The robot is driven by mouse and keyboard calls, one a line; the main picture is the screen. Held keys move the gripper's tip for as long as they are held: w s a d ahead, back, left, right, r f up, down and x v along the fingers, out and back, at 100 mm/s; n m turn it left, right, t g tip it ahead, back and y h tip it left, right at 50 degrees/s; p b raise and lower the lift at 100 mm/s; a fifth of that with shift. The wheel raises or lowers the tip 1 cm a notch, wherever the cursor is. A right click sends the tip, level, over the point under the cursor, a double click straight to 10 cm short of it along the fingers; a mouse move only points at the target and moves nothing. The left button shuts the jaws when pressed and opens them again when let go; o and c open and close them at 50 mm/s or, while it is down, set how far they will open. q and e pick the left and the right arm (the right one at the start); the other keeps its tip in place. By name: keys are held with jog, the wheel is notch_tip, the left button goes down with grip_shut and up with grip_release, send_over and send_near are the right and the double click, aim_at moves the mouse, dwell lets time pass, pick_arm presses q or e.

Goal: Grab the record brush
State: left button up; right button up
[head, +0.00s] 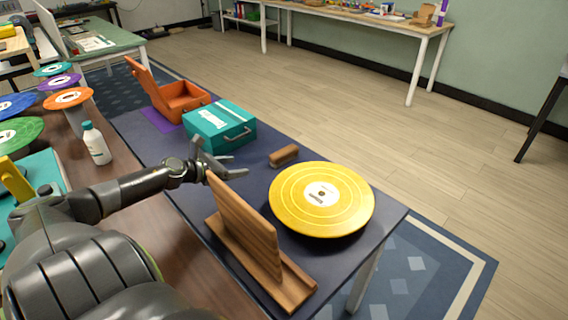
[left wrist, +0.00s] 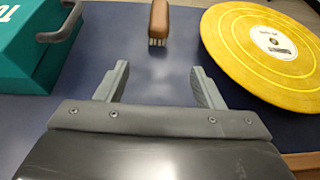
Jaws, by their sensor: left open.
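The record brush (head: 284,156) is a small brown wooden block lying on the dark blue table top, between the teal box and the yellow record. In the left wrist view the brush (left wrist: 159,22) shows its brown handle and pale bristles, ahead of the fingertips near the top edge. My left gripper (head: 222,167) is open and empty, to the left of the brush in the head view and apart from it. Its two fingers (left wrist: 158,80) are spread in the left wrist view, with bare table between them. My right gripper is not in view.
A yellow record (head: 345,212) lies right of the brush. A wooden stand (head: 245,232) rises in front of my gripper. A teal box (head: 212,131) with a handle and an open orange box (head: 180,98) stand behind. A white bottle (head: 96,145) is at the left.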

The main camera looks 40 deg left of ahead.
pick_arm(q)
jog(key=shift+w+f, duration=0.15)
jog(key=shift+w, duration=0.4)
send_near(271, 160)
jog(key=x, duration=0.5)
jog(key=shift+d+f, duration=0.2)
jog(key=shift+f, duration=0.05)
jog(key=shift+w+f, duration=0.2)
jog(key=shift+w, duration=0.45)
jog(key=x, duration=0.3)
jog(key=shift+w, duration=0.3)
jog(key=shift+w+f+b, duration=0.25)
jog(key=shift+w+b, duration=0.05)
jog(key=shift+w, duration=0.35)
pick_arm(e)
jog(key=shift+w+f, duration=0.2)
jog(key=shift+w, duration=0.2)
pick_arm(q)
jog(key=shift+c, duration=0.3)
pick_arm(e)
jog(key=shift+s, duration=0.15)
pick_arm(q)
jog(key=c, duration=1)
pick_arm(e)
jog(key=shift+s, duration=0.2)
pick_arm(q)
jog(key=shift+r, duration=0.1)
